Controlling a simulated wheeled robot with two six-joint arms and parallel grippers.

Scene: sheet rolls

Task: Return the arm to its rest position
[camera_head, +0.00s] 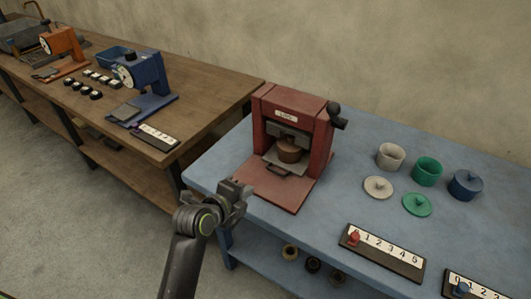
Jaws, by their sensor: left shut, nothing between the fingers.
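My left arm (186,255) comes up from the bottom of the head view. My left gripper (238,188) is shut and empty. In the picture it overlaps the left edge of the blue table, close to the front of the red press; the height gap is hard to tell. The red press (315,140) stands on the table with a brown round pot (289,150) inside it. My right gripper is not in view.
The blue table (340,205) holds white (391,154), green (427,170) and blue (466,184) pots, two loose lids and numbered strips (382,252). A wooden bench (215,92) with blue (148,85) and orange (65,45) devices stands left. Grey floor (75,200) is clear.

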